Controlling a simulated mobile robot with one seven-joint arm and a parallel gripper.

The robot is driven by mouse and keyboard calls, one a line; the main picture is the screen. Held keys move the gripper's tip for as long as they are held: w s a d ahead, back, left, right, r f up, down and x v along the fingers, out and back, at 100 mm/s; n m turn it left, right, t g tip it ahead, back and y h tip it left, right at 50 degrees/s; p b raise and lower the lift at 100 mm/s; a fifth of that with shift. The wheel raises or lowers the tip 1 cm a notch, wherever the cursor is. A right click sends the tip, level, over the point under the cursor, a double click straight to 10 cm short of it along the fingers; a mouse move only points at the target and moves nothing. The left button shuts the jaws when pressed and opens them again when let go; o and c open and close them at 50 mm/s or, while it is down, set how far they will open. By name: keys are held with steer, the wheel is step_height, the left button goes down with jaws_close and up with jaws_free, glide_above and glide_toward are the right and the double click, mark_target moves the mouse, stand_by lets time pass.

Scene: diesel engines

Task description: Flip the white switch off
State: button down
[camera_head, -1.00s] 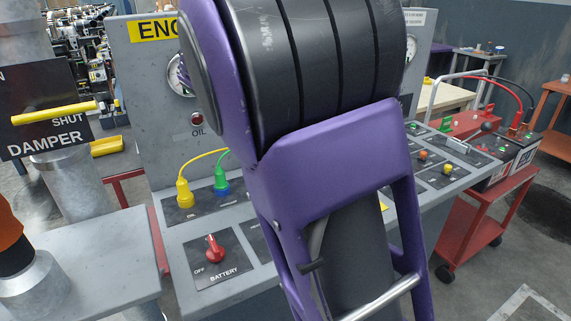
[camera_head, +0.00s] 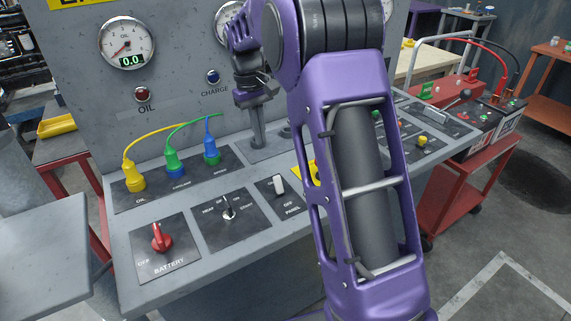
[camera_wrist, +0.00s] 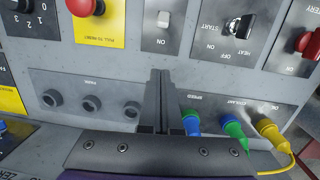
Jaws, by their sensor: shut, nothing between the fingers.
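The white switch (camera_head: 279,185) sits on a small dark plate with an OFF label, on the sloping grey console. It also shows at the top of the wrist view (camera_wrist: 163,18), with an ON label beside it. I cannot tell for sure which way it is tipped. My gripper (camera_head: 258,145) points down over the console, behind and left of the switch in the head view. In the wrist view its two fingers (camera_wrist: 158,74) are together and empty, apart from the switch and nearly in line with it.
A red battery knob (camera_head: 158,238) and a key switch (camera_head: 228,210) lie left of the switch. Yellow, green and blue plugs (camera_head: 211,150) with cables stand behind them. A red button on a yellow plate (camera_wrist: 88,8) neighbours the switch. The gauge panel (camera_head: 180,90) rises behind.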

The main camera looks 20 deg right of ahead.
mark_target(267, 179)
steer(key=shift+w+d+f+y, duration=0.15)
steer(key=shift+w+d+y, duration=0.15)
steer(key=shift+y, duration=0.1)
steer(key=f, duration=0.3)
steer(key=f+b, duration=0.1)
steer(key=f, duration=0.2)
steer(key=s+f, duration=0.1)
steer(key=f, duration=0.3)
steer(key=shift+d+f, duration=0.1)
steer(key=shift+d, duration=0.05)
steer(key=s, duration=0.1)
steer(key=s+r, duration=0.1)
steer(key=s, duration=0.1)
steer(key=shift+d+r, duration=0.35)
steer(key=shift+s+d+r, duration=0.1)
steer(key=shift+s, duration=0.2)
steer(key=shift+b, duration=0.5)
steer(key=shift+s+r+t, duration=0.1)
steer(key=shift+s+t, duration=0.05)
steer(key=shift+t, duration=0.15)
